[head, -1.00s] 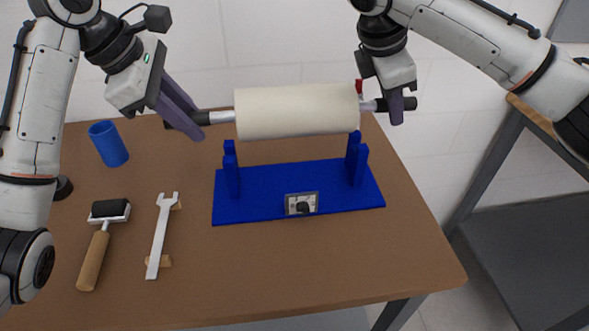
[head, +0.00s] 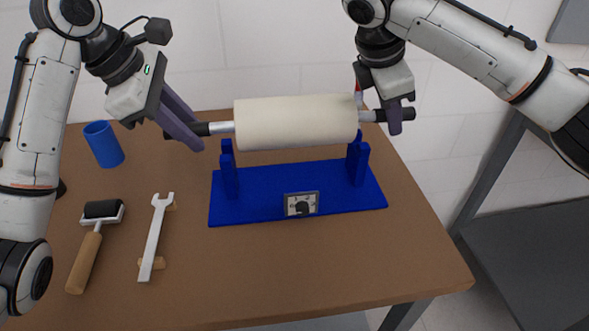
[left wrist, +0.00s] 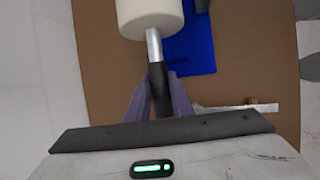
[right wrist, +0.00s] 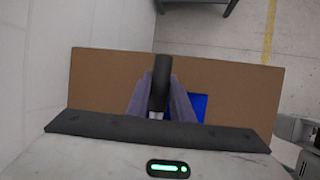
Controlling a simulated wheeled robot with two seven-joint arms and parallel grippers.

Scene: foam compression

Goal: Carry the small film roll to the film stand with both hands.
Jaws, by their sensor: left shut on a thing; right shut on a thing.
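The film roll (head: 296,122) is a cream cylinder on a metal shaft with black handles. It is held level above the blue film stand (head: 290,178), whose base has pairs of blue uprights at its left and right ends. My left gripper (head: 190,132) is shut on the left handle, and my right gripper (head: 394,120) is shut on the right handle. The left wrist view shows the black handle (left wrist: 158,88) between the purple fingers with the roll beyond. The right wrist view shows the other handle (right wrist: 159,80) between the fingers. The roll hides part of the uprights' tops.
A dial box (head: 301,204) sits at the stand's front edge. A blue cup (head: 103,145), a hand roller (head: 92,240) and a wrench (head: 155,235) are on the left of the brown table (head: 350,260). A red item (head: 358,88) shows behind the roll's right end.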

